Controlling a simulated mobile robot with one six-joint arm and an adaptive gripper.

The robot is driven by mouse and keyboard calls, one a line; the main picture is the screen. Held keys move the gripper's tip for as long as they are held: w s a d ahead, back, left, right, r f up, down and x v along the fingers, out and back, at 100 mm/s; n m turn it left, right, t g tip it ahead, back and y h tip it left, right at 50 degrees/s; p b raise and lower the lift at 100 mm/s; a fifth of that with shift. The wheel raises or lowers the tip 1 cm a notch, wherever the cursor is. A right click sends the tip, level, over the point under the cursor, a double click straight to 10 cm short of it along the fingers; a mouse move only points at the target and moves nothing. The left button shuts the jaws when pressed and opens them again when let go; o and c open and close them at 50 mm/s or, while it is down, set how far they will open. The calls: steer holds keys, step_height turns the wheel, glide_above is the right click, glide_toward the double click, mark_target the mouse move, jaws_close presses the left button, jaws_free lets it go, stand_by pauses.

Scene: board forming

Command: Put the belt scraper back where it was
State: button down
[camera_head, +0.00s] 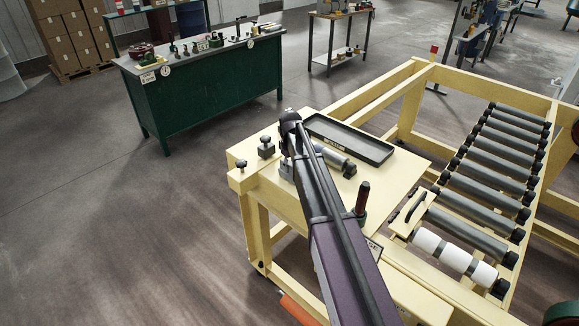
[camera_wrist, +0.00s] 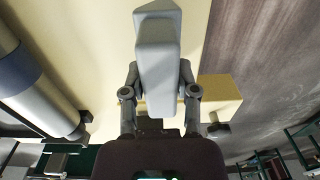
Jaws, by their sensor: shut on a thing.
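My gripper (camera_head: 287,158) is over the near left part of the cream tabletop (camera_head: 392,172), left of the black tray. In the wrist view my gripper (camera_wrist: 160,98) is shut on a pale grey, blocky thing, which I take to be the belt scraper (camera_wrist: 158,50). The scraper juts out beyond the fingers over the cream surface. In the head view only a small grey part of it (camera_head: 286,172) shows beside my arm. Its far end and whether it touches the tabletop cannot be told.
The shallow black tray (camera_head: 378,151) lies right of my gripper. A grey cylinder (camera_head: 333,158) lies between them. Black knobs (camera_head: 266,147) stand at the left edge. A brown-handled tool (camera_head: 362,200) stands near my arm. A roller conveyor (camera_head: 485,170) is at right, a green bench (camera_head: 205,95) behind.

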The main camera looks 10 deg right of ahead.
steer(key=shift+c, duration=1.9)
jaws_free()
steer(key=shift+f, duration=0.1)
steer(key=shift+r, duration=0.2)
step_height(320, 180, up, 12)
steer(key=p, duration=1.2)
steer(key=shift+d, duration=0.1)
steer(key=s+m, duration=0.7)
steer(key=s, duration=2.2)
steer(key=shift+s, duration=0.15)
step_height(320, 180, down, 10)
steer(key=b, duration=0.9)
steer(key=shift+r, duration=0.15)
